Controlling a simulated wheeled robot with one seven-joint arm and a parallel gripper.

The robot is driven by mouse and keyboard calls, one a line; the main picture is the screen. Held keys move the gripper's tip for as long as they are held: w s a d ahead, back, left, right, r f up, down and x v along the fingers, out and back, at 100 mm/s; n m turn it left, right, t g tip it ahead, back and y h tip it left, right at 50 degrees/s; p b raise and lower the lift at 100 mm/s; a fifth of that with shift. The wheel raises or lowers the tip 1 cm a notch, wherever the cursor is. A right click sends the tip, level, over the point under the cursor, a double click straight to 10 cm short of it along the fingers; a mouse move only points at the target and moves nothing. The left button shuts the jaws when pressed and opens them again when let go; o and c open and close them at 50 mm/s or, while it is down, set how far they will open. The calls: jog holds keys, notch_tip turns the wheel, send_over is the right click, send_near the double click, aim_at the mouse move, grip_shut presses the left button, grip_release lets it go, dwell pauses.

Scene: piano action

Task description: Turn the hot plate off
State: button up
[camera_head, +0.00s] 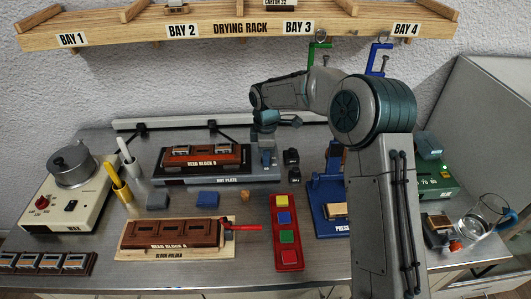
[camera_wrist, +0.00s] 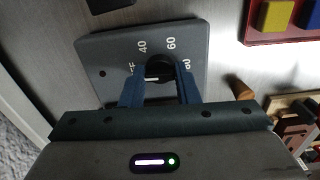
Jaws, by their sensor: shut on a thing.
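The hot plate (camera_head: 216,181) is a dark grey slab near the back of the bench with a brown reed block (camera_head: 204,157) on it. Its grey dial panel (camera_wrist: 107,45) fills the middle of the wrist view, marked 40, 60 and 80, with a partly covered OFF label at the left. The black knob (camera_wrist: 158,66) sits between my blue fingertips. My gripper (camera_wrist: 159,84) is shut on it. In the head view my gripper (camera_head: 266,154) points down at the hot plate's right end, and the knob is hidden there. A short white mark shows low on the knob; its exact setting is unclear.
A red tray of coloured blocks (camera_head: 286,231) and a blue press (camera_head: 325,205) stand right of the hot plate. The block holder (camera_head: 127,246) lies in front. A white heater with a pot (camera_head: 72,166) is at left, a glass jug (camera_head: 485,215) at right.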

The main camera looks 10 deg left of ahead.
jog(key=shift+r+n, duration=0.1)
jog(key=shift+n, duration=0.3)
jog(key=o, duration=1)
jog(key=shift+r, duration=0.1)
notch_tip(320, 180, up, 14)
jog(key=shift+f+b, duration=0.2)
jog(key=shift+b, duration=0.25)
jog(key=shift+a, duration=0.1)
